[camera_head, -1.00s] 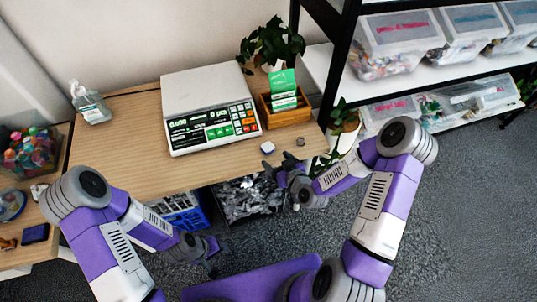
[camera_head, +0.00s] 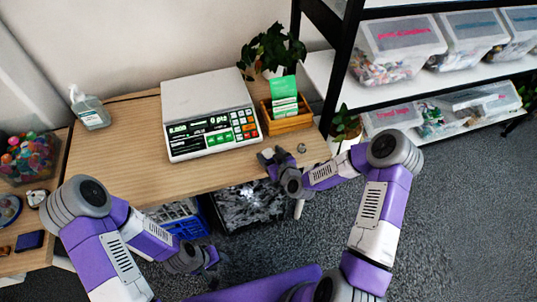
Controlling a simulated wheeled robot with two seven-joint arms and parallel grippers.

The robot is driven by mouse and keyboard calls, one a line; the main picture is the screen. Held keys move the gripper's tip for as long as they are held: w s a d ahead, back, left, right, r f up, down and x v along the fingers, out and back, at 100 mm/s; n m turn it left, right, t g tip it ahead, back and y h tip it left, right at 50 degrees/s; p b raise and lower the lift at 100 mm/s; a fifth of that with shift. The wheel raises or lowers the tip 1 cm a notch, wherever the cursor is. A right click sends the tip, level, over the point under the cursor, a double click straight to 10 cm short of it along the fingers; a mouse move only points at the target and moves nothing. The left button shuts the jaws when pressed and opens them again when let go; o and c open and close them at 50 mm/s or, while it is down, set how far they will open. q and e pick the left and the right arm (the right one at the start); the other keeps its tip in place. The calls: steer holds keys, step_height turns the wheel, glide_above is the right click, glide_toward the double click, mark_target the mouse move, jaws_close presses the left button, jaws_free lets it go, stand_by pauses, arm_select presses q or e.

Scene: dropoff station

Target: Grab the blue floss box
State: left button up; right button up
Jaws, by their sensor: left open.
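The small white-and-blue box that showed near the front right edge of the wooden table (camera_head: 130,170) is now hidden by my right gripper (camera_head: 270,157). I take it for the blue floss box, but its label is too small to read. My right gripper is over the table's front edge at that spot. Its fingers are too small and dark to tell whether they are open or shut. My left gripper (camera_head: 214,262) is open and empty, low in front of the table and away from the box.
A scale (camera_head: 207,118) stands behind my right gripper, beside a wooden card holder (camera_head: 287,121). A small round grey thing (camera_head: 301,148) lies right of the gripper. A dark blue flat item (camera_head: 29,240) lies at the far left. The table's left middle is clear.

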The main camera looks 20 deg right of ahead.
steer(key=c, duration=0.8)
